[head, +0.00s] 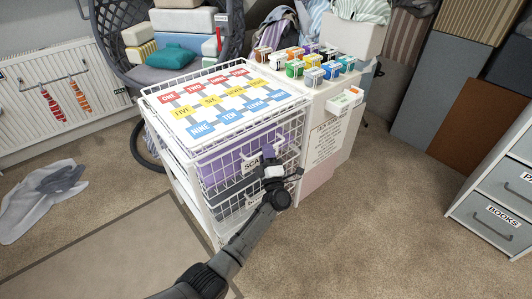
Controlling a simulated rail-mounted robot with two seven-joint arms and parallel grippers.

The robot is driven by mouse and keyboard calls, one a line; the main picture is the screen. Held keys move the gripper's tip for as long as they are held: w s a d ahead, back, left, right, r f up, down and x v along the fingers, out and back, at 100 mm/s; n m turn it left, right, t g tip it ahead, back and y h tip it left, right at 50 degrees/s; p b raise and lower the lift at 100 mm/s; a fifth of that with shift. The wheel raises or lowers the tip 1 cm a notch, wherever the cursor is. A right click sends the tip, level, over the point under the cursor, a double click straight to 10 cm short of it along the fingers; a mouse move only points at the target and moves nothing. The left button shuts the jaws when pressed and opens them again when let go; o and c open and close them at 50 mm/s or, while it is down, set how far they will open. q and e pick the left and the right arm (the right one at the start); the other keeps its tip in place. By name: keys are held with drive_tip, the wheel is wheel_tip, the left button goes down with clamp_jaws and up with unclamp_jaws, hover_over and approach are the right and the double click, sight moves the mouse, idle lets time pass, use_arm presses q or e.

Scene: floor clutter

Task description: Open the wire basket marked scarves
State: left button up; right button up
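A white wire basket (222,172) with purple cloth in it sits near the top of a white frame unit. Its front carries a white label (251,165) whose visible letters read "SCA"; the rest is hidden behind my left gripper (268,158). The gripper is at the basket's front, right beside the label. Whether its fingers touch the wire, and whether they are open or shut, I cannot tell. The basket appears pushed in, level with the frame's front. My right gripper is not in view.
A lower wire basket (232,207) with grey contents sits underneath. A number-word board (228,103) covers the unit's top. A white cabinet (325,140) with small coloured boxes stands against its right. Grey drawers (506,186) stand far right. Carpet (390,230) in front is clear.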

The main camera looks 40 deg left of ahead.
use_arm(q)
drive_tip(key=shift+w+a+r, duration=0.15)
clamp_jaws()
idle(0.4)
